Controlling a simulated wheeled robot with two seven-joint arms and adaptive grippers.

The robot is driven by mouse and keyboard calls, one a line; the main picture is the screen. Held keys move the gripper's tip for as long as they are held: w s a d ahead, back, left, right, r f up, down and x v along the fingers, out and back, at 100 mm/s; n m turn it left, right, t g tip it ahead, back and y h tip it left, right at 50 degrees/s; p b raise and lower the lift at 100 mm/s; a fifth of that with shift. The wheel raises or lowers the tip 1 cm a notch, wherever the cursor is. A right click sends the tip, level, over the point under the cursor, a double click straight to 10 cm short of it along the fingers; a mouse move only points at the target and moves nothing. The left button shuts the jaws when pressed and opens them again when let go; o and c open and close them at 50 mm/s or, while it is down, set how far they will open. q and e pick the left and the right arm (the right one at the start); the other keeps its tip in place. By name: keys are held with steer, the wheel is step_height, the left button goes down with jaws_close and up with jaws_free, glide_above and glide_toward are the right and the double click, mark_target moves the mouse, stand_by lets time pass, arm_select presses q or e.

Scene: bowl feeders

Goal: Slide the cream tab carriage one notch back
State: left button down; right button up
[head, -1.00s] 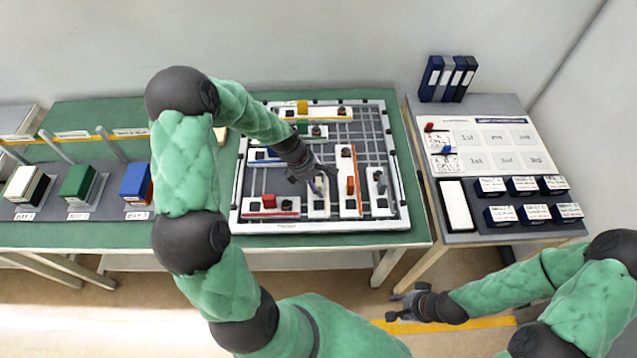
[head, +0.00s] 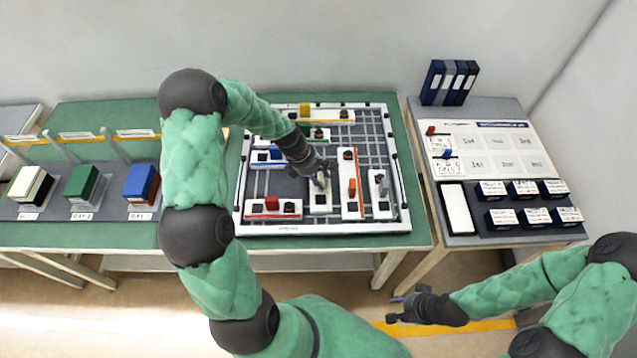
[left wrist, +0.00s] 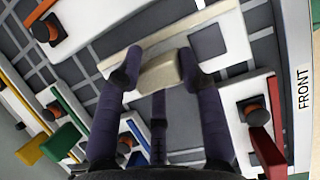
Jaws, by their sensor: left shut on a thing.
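The cream tab carriage (head: 320,208) is a white block in the front middle of the white-framed grid board (head: 330,230). Its cream tab (left wrist: 160,72) stands between the two fingers of my left gripper (left wrist: 158,78) in the left wrist view. My left gripper (head: 321,180) is shut on that tab from above. In the head view the gripper covers most of the tab and the carriage's back end. My right gripper (head: 404,306) is open and empty, low in front of the tables, away from the board.
The red tab carriage (head: 262,215) lies left of it, and the orange tab carriage (head: 348,205) stands close on its right. A grey tab carriage (head: 380,205) is further right. A blue tab carriage (head: 262,160) and a green tab carriage (head: 325,141) lie further back.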

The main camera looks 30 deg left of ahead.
arm_select(q)
steer(key=w+a, duration=0.1)
steer(key=w, duration=0.1)
steer(key=w+a, duration=0.1)
steer(key=w, duration=0.1)
steer(key=w+a+p, duration=0.1)
steer(key=w, duration=0.1)
steer(key=shift+w+a, duration=0.1)
steer(key=shift+w, duration=0.15)
steer(key=c, duration=1)
jaws_free()
steer(key=shift+o, duration=1.2)
steer(key=shift+d, duration=0.25)
steer(key=shift+a, duration=0.2)
steer(key=v, duration=1.2)
